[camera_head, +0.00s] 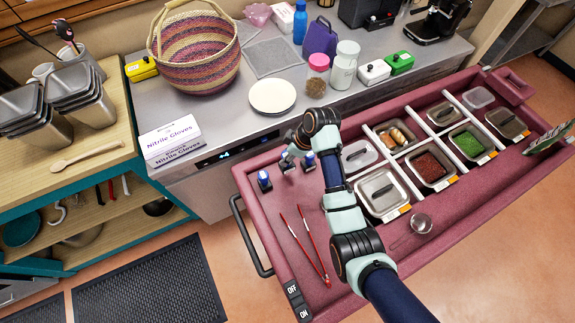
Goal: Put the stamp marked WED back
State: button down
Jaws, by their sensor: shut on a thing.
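Small dark stamps stand at the left end of the maroon cart top (262,222). One stamp with a blue top (264,180) stands at the left, and another blue-topped stamp (309,160) stands to the right. My gripper (287,158) is between them, pointing down, shut on a dark stamp (287,167) whose upper part it covers. The held stamp is at or just above the cart top; I cannot tell if it touches. The markings on the stamps are too small to read, so I cannot tell which is WED.
Red tongs (312,246) lie in front of the stamps. Food pans (383,193) and a small strainer (421,223) are to the right, beyond my arm. A glove box (170,142) and a white plate (272,96) sit on the grey counter behind.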

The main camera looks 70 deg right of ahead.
jog(key=shift+f+b, duration=0.35)
jog(key=shift+f, duration=2.8)
jog(key=c, duration=0.7)
grip_release()
jog(key=shift+f, duration=0.15)
jog(key=p+v, duration=0.2)
jog(key=v, duration=1)
jog(key=shift+w+r, duration=0.1)
jog(key=shift+r, duration=0.15)
